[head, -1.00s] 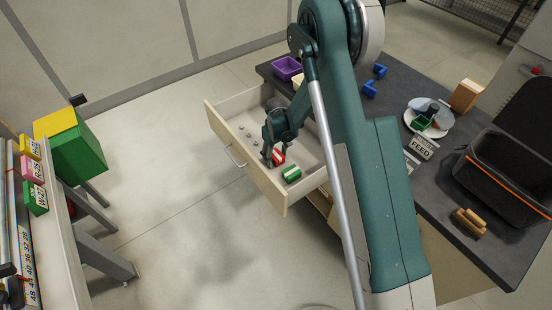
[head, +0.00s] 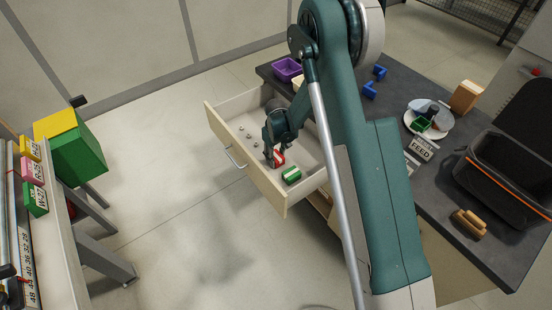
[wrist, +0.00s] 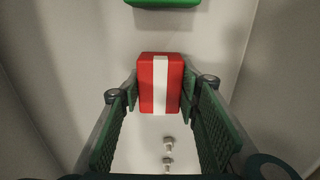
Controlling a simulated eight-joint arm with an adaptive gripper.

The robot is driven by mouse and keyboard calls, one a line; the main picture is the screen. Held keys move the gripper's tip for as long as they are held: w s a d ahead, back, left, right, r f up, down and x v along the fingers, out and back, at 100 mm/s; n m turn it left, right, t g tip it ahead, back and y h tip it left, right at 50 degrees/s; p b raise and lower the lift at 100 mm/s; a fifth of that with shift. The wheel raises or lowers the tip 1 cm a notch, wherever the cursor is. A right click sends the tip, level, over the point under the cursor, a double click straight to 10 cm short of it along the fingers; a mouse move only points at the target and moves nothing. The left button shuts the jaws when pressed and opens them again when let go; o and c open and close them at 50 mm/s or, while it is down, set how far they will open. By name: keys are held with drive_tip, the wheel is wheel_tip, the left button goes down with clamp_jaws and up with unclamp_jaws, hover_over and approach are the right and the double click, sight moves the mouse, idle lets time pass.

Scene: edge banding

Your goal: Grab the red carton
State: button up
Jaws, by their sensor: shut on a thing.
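The red carton (wrist: 146,85) with a white stripe stands in the open drawer (head: 262,182). In the wrist view it sits between the tips of the two green finger pads. My gripper (wrist: 160,92) is shut on the red carton, with a pad at each side. In the head view, my gripper (head: 275,157) reaches down into the drawer, and the red carton (head: 279,160) shows partly beside its fingers.
A green carton with a white stripe (head: 291,176) lies in the drawer near the red one; its edge shows in the wrist view (wrist: 162,3). Several small metal bolts (wrist: 168,144) lie on the drawer floor. The drawer walls stand close around my gripper.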

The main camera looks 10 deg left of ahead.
sight(276, 156)
drive_tip(key=shift+r+p, duration=0.75)
drive_tip(key=shift+r, duration=4.2)
